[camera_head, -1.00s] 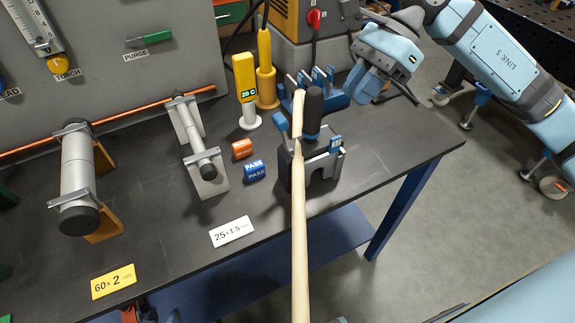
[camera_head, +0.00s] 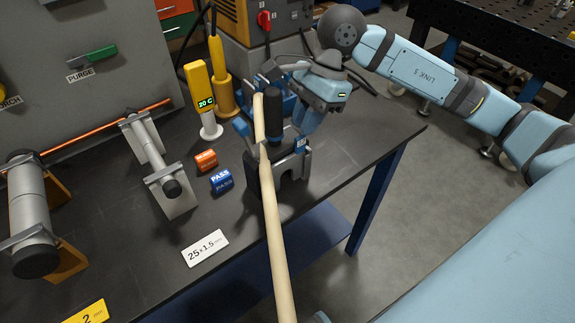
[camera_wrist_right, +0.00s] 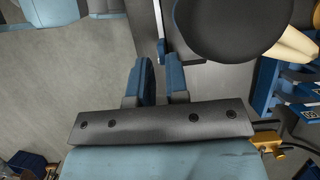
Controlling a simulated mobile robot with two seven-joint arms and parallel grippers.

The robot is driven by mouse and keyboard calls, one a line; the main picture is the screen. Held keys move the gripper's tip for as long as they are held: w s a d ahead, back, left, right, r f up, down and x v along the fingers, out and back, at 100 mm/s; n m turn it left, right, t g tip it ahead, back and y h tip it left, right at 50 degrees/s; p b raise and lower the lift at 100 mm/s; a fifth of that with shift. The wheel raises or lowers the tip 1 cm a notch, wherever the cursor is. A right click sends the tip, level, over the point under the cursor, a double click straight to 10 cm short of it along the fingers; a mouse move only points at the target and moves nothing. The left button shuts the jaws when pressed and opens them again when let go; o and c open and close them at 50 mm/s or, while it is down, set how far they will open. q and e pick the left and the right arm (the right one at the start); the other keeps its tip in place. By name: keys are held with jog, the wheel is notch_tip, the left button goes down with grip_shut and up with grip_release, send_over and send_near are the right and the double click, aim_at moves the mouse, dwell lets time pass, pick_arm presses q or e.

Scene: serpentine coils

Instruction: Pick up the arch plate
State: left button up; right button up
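A dark grey arch-shaped piece (camera_head: 296,164) stands near the table's right edge in the head view, with blue parts at its top. It is likely the arch plate, but I cannot tell it apart from the fixture around it. My right gripper (camera_head: 306,121) hangs just behind and above it, fingers pointing down. In the right wrist view its two blue fingers (camera_wrist_right: 160,78) are a small gap apart, with nothing seen between them. My left gripper is out of view.
The cylinder also fills the upper wrist view (camera_wrist_right: 245,25). A blue rack (camera_wrist_right: 268,85) lies to its right. Orange (camera_head: 205,160) and blue PASS (camera_head: 221,181) blocks lie left.

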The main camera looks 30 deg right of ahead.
aim_at(298, 138)
jog(key=x, duration=0.3)
jog(key=shift+a+f, duration=0.15)
jog(key=shift+f, duration=0.05)
grip_shut()
jog(key=shift+r, duration=0.2)
